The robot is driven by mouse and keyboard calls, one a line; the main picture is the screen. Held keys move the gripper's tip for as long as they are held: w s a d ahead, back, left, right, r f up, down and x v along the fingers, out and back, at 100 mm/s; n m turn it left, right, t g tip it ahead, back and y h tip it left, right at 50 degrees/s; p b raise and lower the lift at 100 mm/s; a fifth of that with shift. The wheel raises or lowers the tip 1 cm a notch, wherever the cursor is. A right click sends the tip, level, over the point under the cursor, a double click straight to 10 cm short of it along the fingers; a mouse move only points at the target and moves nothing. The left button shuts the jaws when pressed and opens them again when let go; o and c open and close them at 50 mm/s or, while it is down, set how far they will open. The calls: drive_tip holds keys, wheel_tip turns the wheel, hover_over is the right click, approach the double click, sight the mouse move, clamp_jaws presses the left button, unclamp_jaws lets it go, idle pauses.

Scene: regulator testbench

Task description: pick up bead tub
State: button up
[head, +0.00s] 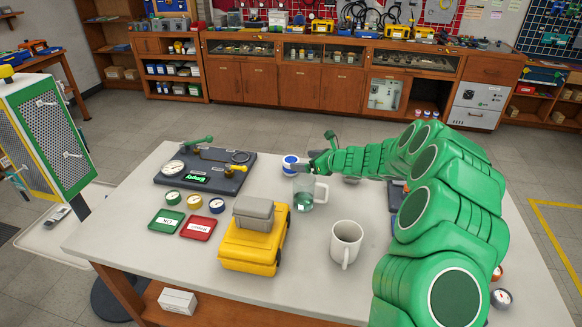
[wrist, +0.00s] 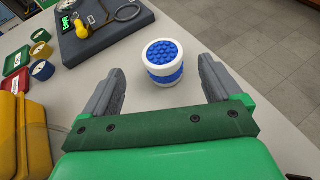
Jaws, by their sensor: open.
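The bead tub (wrist: 163,61) is a short white round tub with a blue band, filled with blue beads. It stands upright on the table. In the wrist view my gripper (wrist: 162,78) is open, with one grey finger to the left of the tub and one to the right. The tub is ahead of and partly between the fingertips, with a gap on both sides, and nothing is held. In the head view the bead tub (head: 290,162) stands near the far edge of the table, just left of my gripper (head: 306,167).
A glass mug (head: 304,193) stands just in front of my gripper, and a white mug (head: 346,243) nearer. A yellow case (head: 252,245) carries a grey box. A dark testbench plate (head: 205,178), small gauges and red and green trays lie left. The table (head: 150,262) is bare at front left.

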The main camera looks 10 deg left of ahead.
sight(291, 159)
drive_tip(key=shift+a+f, duration=0.1)
drive_tip(key=shift+f, duration=0.4)
drive_tip(key=shift+x, duration=3.8)
drive_tip(key=shift+w, duration=0.2)
drive_tip(key=c, duration=1.1)
